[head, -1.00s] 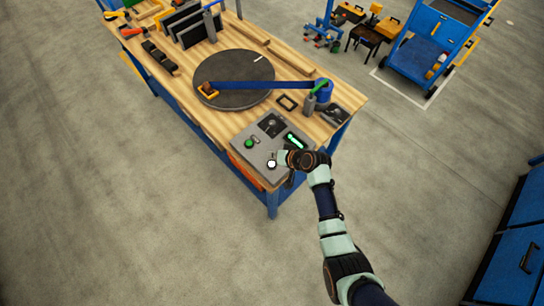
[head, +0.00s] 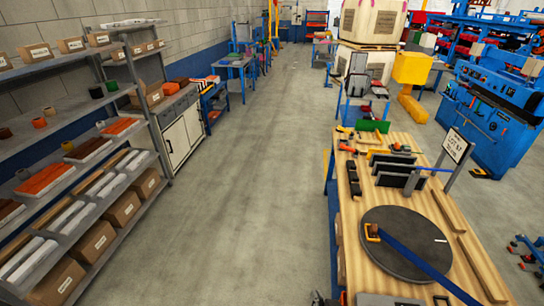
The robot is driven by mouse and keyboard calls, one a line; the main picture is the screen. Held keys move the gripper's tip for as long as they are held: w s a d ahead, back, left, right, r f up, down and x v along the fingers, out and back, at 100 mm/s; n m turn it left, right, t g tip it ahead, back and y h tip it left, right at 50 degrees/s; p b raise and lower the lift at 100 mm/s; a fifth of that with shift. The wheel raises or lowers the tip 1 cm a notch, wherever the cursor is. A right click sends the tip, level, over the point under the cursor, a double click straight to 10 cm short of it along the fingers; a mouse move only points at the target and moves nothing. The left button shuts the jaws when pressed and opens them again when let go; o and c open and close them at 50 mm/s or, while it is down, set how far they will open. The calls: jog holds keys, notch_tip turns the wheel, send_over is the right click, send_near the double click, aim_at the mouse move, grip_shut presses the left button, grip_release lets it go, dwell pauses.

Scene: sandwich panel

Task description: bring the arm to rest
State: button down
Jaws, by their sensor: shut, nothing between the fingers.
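My gripper and most of my arm are out of the head view now. A small dark shape with a touch of orange shows at the bottom edge, left of the grey control panel (head: 388,299); I cannot tell what it is. Only the far edge of that panel shows at the bottom of the picture, on the wooden workbench (head: 345,222). Its buttons are cut off. A round dark turntable (head: 400,227) lies on the bench with a blue bar (head: 415,262) across it.
Shelves (head: 75,150) with boxes and spools line the left. The grey floor aisle (head: 240,190) between shelves and bench is clear. A sign (head: 456,147) stands at the bench's right side. A blue machine (head: 495,110) stands at the right, with stacked crates (head: 370,22) behind.

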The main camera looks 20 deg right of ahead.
jog(key=s+a+r+n+t+p, duration=0.1)
jog(key=s+a+r+n, duration=0.1)
jog(key=a+r, duration=0.7)
jog(key=s+a+r+n+t+y+p, duration=0.1)
jog(key=s+a+r+n+p, duration=0.1)
jog(key=a+r, duration=0.8)
jog(key=shift+s+a+r+n+t+y+p, duration=0.2)
jog(key=shift+s+r+n+t+y+p, duration=0.1)
jog(key=shift+s+t, duration=0.1)
